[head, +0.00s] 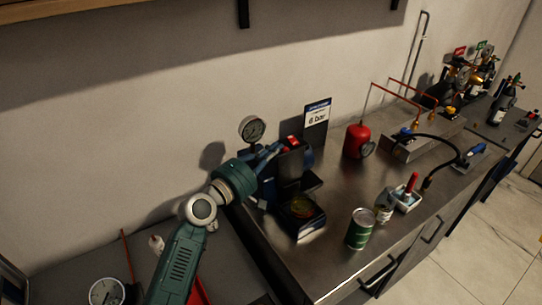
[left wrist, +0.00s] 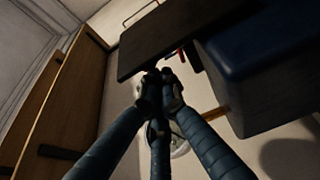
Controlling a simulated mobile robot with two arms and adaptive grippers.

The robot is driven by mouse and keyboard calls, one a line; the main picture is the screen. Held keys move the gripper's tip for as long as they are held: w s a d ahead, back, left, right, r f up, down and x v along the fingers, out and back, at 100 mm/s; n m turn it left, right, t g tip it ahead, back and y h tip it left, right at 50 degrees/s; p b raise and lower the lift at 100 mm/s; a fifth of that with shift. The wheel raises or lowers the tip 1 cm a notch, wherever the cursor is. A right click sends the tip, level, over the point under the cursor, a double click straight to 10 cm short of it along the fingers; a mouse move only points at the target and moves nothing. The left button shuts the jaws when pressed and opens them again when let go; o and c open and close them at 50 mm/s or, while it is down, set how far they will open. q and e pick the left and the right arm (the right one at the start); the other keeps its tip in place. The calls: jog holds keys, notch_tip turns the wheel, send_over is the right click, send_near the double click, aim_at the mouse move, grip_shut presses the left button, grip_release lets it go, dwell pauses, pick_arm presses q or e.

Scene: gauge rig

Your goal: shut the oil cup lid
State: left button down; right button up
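A dark rig (head: 290,172) stands at the left end of the steel bench, with a red switch on top. My right gripper is out of view.
A pressure gauge (head: 252,129) and a sign (head: 318,115) stand behind the rig. A red canister (head: 358,141) stands farther back. Bare bench lies between them.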

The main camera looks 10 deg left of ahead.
aim_at(284, 159)
pick_arm(q)
jog(key=s+d+m+b, duration=0.1)
jog(key=m+b, duration=0.1)
jog(key=s+d+m+h+b, duration=0.1)
jog(key=m+b, duration=0.1)
jog(key=s+d+m+t+b, duration=0.1)
jog(key=m+b, duration=0.1)
jog(key=shift+s+d+r+h, duration=0.2)
jog(key=shift+d+r+h, duration=0.05)
jog(key=shift+h, duration=0.05)
jog(key=shift+s+d+m+h+b, duration=0.3)
jog(key=shift+s+d+m+b, duration=0.25)
jog(key=shift+m+b, duration=0.35)
jog(key=s+d+f+m+h, duration=0.1)
jog(key=s+d+f+m, duration=0.1)
jog(key=s+d+f, duration=0.2)
jog(key=shift+s+d+f, duration=0.4)
jog(key=shift+s+d, duration=0.25)
jog(key=shift+r, duration=0.1)
